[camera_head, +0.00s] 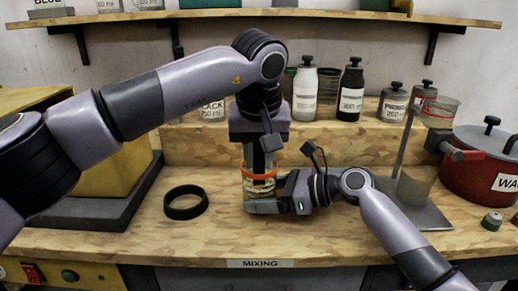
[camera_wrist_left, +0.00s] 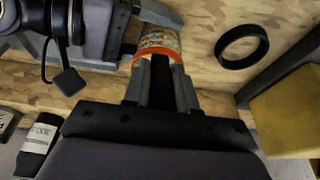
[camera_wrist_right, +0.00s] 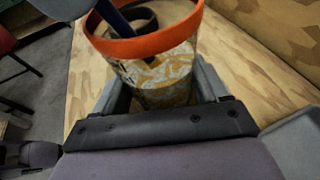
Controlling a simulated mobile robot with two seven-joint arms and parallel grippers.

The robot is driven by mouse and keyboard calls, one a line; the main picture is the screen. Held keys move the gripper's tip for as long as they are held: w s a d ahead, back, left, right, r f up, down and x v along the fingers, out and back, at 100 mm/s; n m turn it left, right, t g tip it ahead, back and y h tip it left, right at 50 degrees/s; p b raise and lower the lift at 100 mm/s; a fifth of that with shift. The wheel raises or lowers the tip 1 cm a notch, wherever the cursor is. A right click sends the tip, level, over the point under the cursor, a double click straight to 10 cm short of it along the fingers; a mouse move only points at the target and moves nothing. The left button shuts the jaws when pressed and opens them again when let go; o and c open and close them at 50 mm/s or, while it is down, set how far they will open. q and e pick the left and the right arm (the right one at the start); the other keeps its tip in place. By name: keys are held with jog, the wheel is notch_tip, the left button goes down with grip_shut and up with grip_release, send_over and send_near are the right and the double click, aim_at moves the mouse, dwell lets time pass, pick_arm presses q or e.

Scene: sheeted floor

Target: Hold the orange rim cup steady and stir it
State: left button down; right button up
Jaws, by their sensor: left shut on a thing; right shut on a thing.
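The orange rim cup (camera_head: 260,187) stands upright at the front middle of the wooden bench. It is clear, with a mottled yellowish-white content, and shows in the left wrist view (camera_wrist_left: 160,42) and the right wrist view (camera_wrist_right: 165,78). My right gripper (camera_head: 264,206) is shut around the cup's lower body from the right; its fingers flank the cup in its wrist view (camera_wrist_right: 165,95). My left gripper (camera_head: 262,163) points down directly above the cup, shut on a slim stirrer that its fingers mostly hide. A dark blue stick (camera_wrist_right: 118,22) reaches inside the rim in the right wrist view.
A black ring (camera_head: 186,202) lies on the bench left of the cup. A yellow block on a dark base is further left. Bottles (camera_head: 304,94) line the raised step behind. A metal stand (camera_head: 412,212) and a red pot (camera_head: 481,171) are at right.

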pick_arm(q)
jog(key=shift+w+f, duration=0.15)
jog(key=shift+w, duration=0.15)
dwell(0.5)
dwell(0.5)
